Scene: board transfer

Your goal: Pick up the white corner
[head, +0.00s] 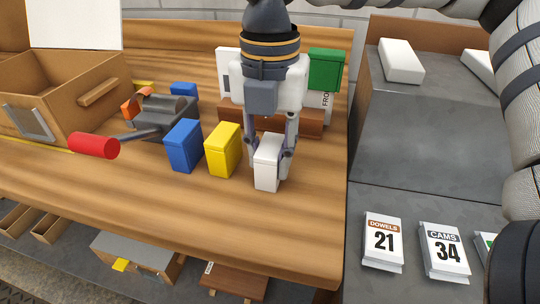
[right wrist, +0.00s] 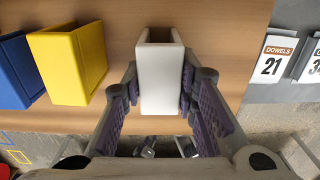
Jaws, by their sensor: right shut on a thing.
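The white corner (head: 267,163) is a white block-like piece standing upright on the wooden table near its front right. My right gripper (head: 272,155) reaches down over it from above, with a finger on each side, shut on it. In the right wrist view the white corner (right wrist: 160,78) sits between the two purple-padded fingers of the right gripper (right wrist: 160,95), and its far side looks hollow. Whether it touches the table is hard to tell. My left gripper is not in view.
A yellow corner (head: 223,150) and a blue corner (head: 183,146) stand just left. A green piece (head: 325,69) is behind. Cards (head: 383,241) lie on the grey surface at right.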

